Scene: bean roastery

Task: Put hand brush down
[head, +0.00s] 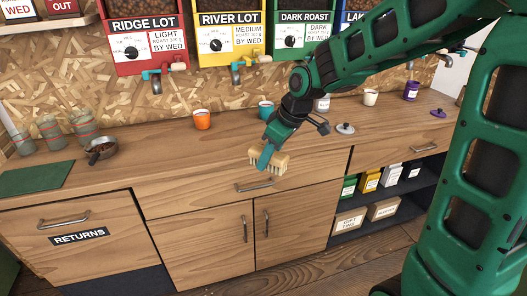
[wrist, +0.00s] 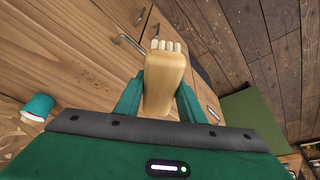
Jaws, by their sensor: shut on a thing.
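The hand brush (head: 279,165) has a pale wooden block and light bristles. My gripper (head: 266,157) is shut on it and holds it in the air by the front edge of the wooden counter (head: 160,155), in front of the drawers as seen in the head view. In the wrist view the brush (wrist: 165,82) sits between the two green fingers (wrist: 160,98), its bristles showing at the far end. No contact between the brush and any surface is visible. Part of the brush is hidden by the fingers.
On the counter stand an orange cup (head: 202,120), a teal cup (head: 265,110), a pan of beans (head: 101,150), glass jars (head: 50,131), a green mat (head: 37,177) and a lid (head: 345,128). The counter between pan and gripper is clear near the front.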

